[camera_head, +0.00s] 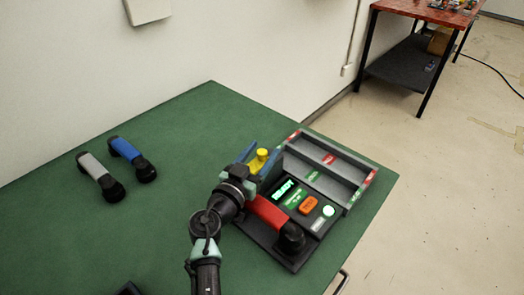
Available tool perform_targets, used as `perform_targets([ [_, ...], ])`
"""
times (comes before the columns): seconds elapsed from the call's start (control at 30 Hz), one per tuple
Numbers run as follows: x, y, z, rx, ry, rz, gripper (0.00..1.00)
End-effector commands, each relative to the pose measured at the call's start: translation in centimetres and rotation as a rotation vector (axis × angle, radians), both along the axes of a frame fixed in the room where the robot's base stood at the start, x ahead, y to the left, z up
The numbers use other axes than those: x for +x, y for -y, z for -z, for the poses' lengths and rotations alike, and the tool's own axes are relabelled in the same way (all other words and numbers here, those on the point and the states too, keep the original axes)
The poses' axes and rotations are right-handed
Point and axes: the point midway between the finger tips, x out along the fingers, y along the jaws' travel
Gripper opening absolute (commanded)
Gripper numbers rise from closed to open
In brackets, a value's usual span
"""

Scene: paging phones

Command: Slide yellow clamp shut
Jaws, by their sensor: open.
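The yellow clamp (258,160) shows as a small yellow knob-like part at the far-left corner of the black paging console (276,247). My gripper (249,165) is open, right beside the yellow part, with one blue-grey finger at its left and another near its right. I cannot tell whether the fingers touch it. The gripper body hides the base of the clamp and any track under it. A red handset (268,215) lies on the console just in front of my gripper.
The console has a lit READY display (283,189), an orange button (307,205) and a grey tray (335,184) behind it. A grey handset (97,172) and a blue handset (129,155) lie on the green table (165,225) at left. The table between them and my arm is clear.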

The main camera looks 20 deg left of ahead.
Motion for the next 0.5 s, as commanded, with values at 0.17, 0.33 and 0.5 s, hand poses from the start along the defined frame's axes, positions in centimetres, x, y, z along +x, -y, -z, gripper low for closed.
perform_targets([
  [0.17,0.41,0.1,-0.03,0.0,0.0,0.001,0.61],
  [0.33,0.39,0.08,-0.02,0.0,0.0,0.001,0.61],
  [0.5,0.38,0.07,-0.01,0.0,0.0,0.001,0.33],
])
